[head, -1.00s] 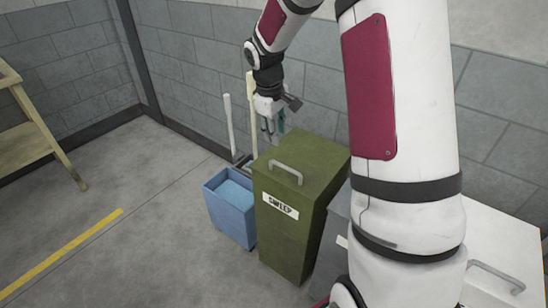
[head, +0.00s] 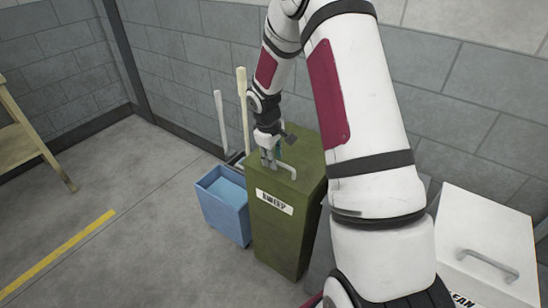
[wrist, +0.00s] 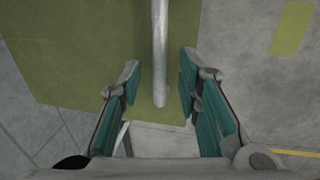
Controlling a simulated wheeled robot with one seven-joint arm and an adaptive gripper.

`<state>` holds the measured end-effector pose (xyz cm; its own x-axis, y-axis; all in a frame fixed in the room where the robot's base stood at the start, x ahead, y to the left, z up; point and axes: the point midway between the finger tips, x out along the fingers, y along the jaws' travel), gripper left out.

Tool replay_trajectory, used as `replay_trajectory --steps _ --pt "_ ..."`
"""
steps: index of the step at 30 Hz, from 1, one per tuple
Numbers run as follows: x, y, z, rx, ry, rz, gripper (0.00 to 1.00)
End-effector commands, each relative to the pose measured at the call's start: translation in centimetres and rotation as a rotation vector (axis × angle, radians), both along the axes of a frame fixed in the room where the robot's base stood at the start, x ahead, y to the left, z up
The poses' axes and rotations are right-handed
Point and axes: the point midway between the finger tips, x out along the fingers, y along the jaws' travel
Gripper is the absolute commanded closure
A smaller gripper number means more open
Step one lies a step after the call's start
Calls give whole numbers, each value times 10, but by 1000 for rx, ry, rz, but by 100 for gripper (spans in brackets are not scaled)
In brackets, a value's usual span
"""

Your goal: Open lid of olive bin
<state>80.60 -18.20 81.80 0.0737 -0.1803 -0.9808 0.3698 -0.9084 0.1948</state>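The olive bin (head: 285,238) stands against the wall with a white label on its front. Its lid (head: 309,170) is shut and carries a grey bar handle (head: 287,166), which runs down the middle of the wrist view (wrist: 160,50). My gripper (head: 267,163) is low over the lid at the handle's left end. In the wrist view my gripper (wrist: 159,82) is open, with a teal-padded finger on each side of the handle and a gap to both. Whether the fingertips reach down to the bar's level is unclear.
A blue bin (head: 225,215) stands close on the left, with long pale poles (head: 243,110) behind it. A white bin (head: 485,225) with a handle is at the right. My arm hides part of the space between. The floor (head: 130,190) at left is open.

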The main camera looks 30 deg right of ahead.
Motion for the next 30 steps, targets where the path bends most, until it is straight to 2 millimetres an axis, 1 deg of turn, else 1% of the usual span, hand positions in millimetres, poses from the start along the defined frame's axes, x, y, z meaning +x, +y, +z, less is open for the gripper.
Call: replay_trajectory --steps 9,10,11,12,13,14,23,26,30 --pt "0 -1 -2 -1 0 0 69" --pt "0 -1 -2 -1 0 0 73" --pt "0 -1 -3 -1 0 0 80" --pt "0 -1 -2 0 0 0 89" --pt "0 -1 -2 0 0 0 96" --pt "0 -1 -2 0 0 0 100" --pt "0 -1 -1 3 1 -1 100" --pt "0 -3 3 14 5 -3 100" --pt "-2 -6 16 50 18 -4 100"
